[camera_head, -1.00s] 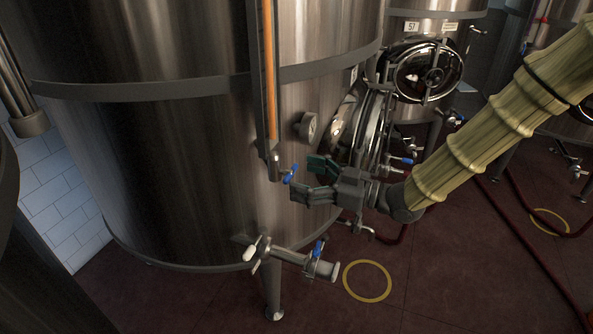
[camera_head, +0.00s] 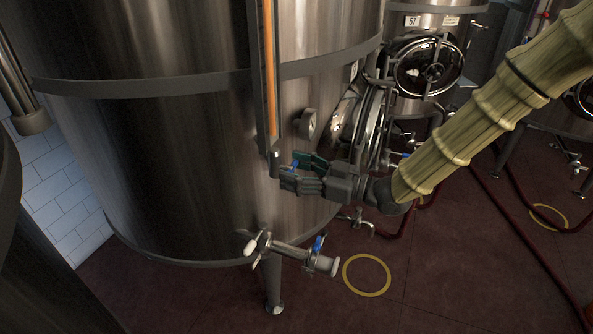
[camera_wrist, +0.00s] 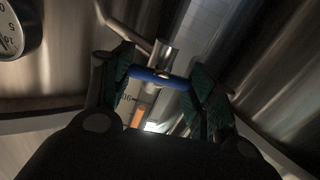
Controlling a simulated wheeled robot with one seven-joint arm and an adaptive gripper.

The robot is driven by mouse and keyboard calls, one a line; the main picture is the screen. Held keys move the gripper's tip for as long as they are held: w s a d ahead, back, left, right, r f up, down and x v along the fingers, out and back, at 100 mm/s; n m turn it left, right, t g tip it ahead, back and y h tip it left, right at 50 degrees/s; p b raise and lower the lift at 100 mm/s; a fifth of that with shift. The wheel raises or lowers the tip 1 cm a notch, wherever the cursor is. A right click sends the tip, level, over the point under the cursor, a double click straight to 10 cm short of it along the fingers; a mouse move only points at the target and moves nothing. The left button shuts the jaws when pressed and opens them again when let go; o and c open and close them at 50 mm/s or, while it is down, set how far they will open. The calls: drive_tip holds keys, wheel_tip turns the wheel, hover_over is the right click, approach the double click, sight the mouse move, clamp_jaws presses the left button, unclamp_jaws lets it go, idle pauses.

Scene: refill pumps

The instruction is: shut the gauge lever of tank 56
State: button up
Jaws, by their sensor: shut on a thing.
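The gauge lever (camera_head: 294,166) is a small blue handle at the foot of the sight gauge (camera_head: 270,90), a vertical tube with an orange column on the large steel tank (camera_head: 170,150). My gripper (camera_head: 288,180) is at the lever and partly hides it in the head view. In the wrist view the blue lever (camera_wrist: 158,78) lies crosswise between the two teal-padded fingers (camera_wrist: 162,82), which are shut on it. A metal valve stub (camera_wrist: 161,52) stands behind it. The orange gauge column (camera_wrist: 139,117) shows below the lever.
A round dial (camera_head: 308,124) sits on the tank wall just above my gripper. An outlet valve (camera_head: 292,253) with a blue handle sticks out below. A round manway door (camera_head: 368,125) is to the right. Tank 57 (camera_head: 425,8) stands behind.

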drive_tip(key=shift+m, duration=0.6)
drive_tip(key=o, duration=1.1)
drive_tip(key=shift+d, duration=0.15)
drive_tip(key=v, duration=1.1)
drive_tip(key=shift+s+d, duration=0.15)
drive_tip(key=shift+d, duration=0.2)
